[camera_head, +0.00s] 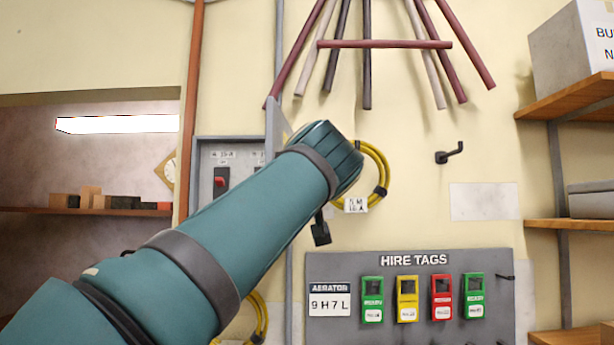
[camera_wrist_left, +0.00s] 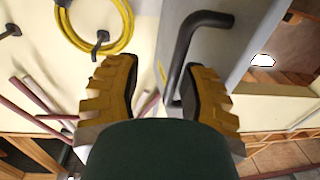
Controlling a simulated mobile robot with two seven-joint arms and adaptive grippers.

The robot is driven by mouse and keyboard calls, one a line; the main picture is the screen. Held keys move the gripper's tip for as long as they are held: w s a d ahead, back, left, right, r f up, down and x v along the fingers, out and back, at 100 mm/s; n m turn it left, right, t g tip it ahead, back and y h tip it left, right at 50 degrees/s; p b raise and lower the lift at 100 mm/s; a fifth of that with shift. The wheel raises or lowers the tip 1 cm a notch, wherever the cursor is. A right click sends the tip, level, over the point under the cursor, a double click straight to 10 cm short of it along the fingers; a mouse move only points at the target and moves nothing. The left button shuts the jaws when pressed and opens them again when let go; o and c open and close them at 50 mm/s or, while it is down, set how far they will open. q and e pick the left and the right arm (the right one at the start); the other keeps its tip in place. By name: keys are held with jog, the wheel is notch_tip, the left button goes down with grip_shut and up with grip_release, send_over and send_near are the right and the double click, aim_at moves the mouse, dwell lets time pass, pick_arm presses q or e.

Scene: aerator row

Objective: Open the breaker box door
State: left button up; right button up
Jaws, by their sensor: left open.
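The grey breaker box (camera_head: 204,165) is on the wall left of centre in the head view. Its inside shows, with a red-and-black switch (camera_head: 221,182) and labels. The door (camera_head: 272,128) stands out from the box's right side, seen nearly edge-on and partly covered by my left arm. In the left wrist view the grey door (camera_wrist_left: 228,48) carries a black bar handle (camera_wrist_left: 184,50). My left gripper (camera_wrist_left: 158,72) is open, and the handle's lower end shows between its fingers, nearer the right one. Whether they touch is unclear. The head view hides this gripper behind the arm.
A coiled yellow cable (camera_head: 377,175) hangs right of my arm. A hire tags board (camera_head: 410,262) is at lower right. A wall hook (camera_head: 449,153) and wooden shelves (camera_head: 570,98) are further right. Several poles (camera_head: 367,60) hang above.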

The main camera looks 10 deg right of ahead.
pick_arm(q)
jog(key=s, duration=1)
jog(key=shift+s+a, duration=0.2)
jog(key=shift+s, duration=0.1)
